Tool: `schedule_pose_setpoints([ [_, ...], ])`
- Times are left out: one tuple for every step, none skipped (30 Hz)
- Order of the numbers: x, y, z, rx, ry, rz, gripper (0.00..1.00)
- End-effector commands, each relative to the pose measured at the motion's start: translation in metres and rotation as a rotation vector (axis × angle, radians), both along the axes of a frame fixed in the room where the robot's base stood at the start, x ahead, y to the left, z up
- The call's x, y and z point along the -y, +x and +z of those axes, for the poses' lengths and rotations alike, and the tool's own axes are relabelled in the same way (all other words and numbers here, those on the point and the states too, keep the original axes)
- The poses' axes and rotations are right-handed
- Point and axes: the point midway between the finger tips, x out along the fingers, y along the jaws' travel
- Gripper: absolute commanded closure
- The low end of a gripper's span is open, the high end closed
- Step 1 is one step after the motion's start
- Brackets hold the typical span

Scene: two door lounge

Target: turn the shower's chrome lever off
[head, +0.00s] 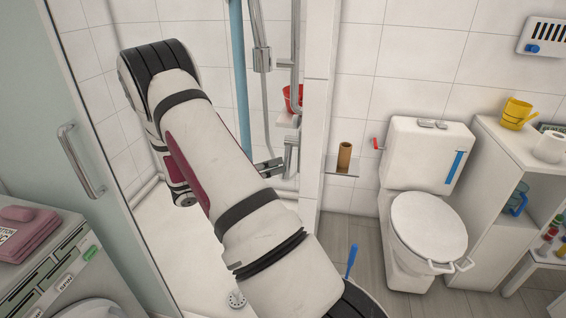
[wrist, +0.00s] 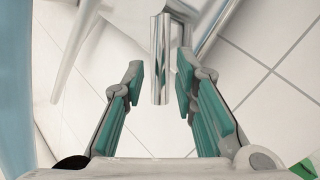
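The shower's chrome lever (wrist: 160,60) is a shiny cylinder in the upper middle of the wrist view. My gripper (wrist: 160,82) is open, with one teal-padded finger on each side of the lever. A narrow gap shows between the lever and each finger, so I see no clear contact. In the head view the chrome shower fitting (head: 290,155) is on the wall just right of my arm.
A glass shower door (head: 95,120) with a handle stands left of my arm. A blue pole (head: 240,70) and a hand shower (head: 261,45) are above the fitting. A red cup (head: 292,98) sits on a small shelf. A toilet (head: 428,220) stands to the right.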

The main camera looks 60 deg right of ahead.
Motion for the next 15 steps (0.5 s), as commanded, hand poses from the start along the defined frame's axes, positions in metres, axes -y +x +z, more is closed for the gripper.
schedule_pose_setpoints([
  [0.007, -0.005, 0.001, -0.001, 0.0, -0.002, 0.74],
  [0.011, -0.008, 0.0, -0.002, -0.001, -0.003, 0.74],
  [0.015, -0.01, 0.0, 0.0, 0.0, -0.003, 0.74],
  [0.018, -0.011, 0.0, 0.0, -0.001, -0.002, 0.74],
  [0.021, -0.012, 0.0, 0.0, 0.0, -0.001, 0.74],
  [0.024, -0.014, 0.0, 0.0, 0.0, -0.001, 0.74],
  [0.026, -0.015, 0.0, 0.0, 0.0, -0.001, 0.74],
  [0.027, -0.016, 0.0, 0.0, 0.0, -0.001, 0.74],
  [0.028, -0.017, 0.0, 0.0, 0.001, 0.0, 0.74],
  [0.029, -0.017, 0.0, 0.0, 0.0, 0.0, 0.74],
  [0.03, -0.017, 0.0, 0.0, 0.0, 0.001, 0.74],
  [0.03, -0.017, 0.0, 0.0, 0.0, 0.001, 0.74],
  [0.03, -0.017, 0.0, 0.0, 0.0, 0.001, 0.74],
  [0.03, -0.017, 0.0, 0.0, 0.0, 0.001, 0.74],
  [0.03, -0.017, 0.0, 0.0, 0.0, 0.001, 0.74],
])
